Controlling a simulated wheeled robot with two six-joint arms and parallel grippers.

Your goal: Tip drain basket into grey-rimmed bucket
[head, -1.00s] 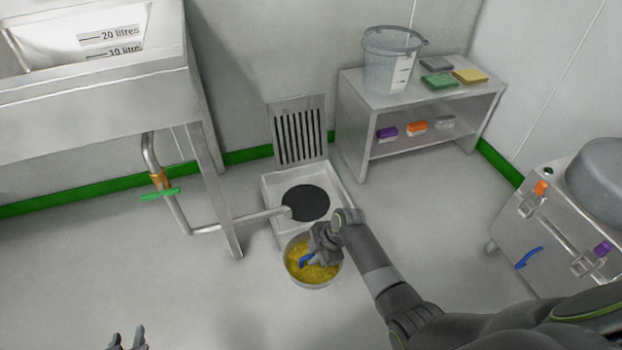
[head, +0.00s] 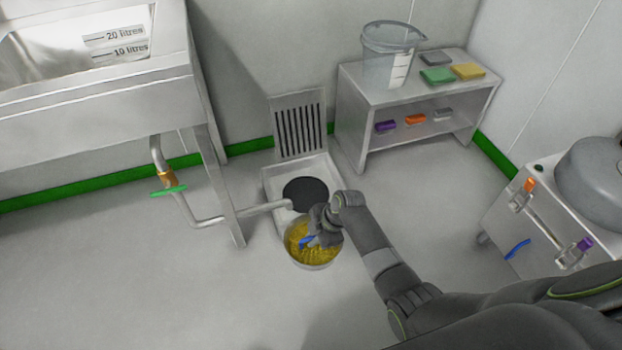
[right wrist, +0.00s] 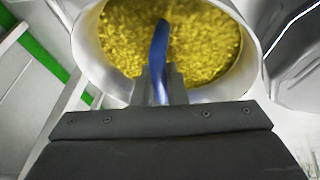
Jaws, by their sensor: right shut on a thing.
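The drain basket (head: 318,258) is a round metal bowl filled with yellow granules, with a blue handle. It is just in front of the floor drain, roughly level; I cannot tell whether it touches the floor. My right gripper (head: 318,238) is shut on the blue handle, which also shows between the fingers in the right wrist view (right wrist: 159,60). The grey-rimmed bucket (head: 385,68) is clear, with a white scale, and stands upright on the steel bench top at the back. My left gripper is out of view.
The open drain (head: 306,194) has a dark round hole, and its slotted grate (head: 299,125) leans on the wall. A steel sink (head: 100,110) with a drain pipe stands left. The bench (head: 352,100) holds coloured blocks. A steel machine (head: 545,215) stands right. The front-left floor is clear.

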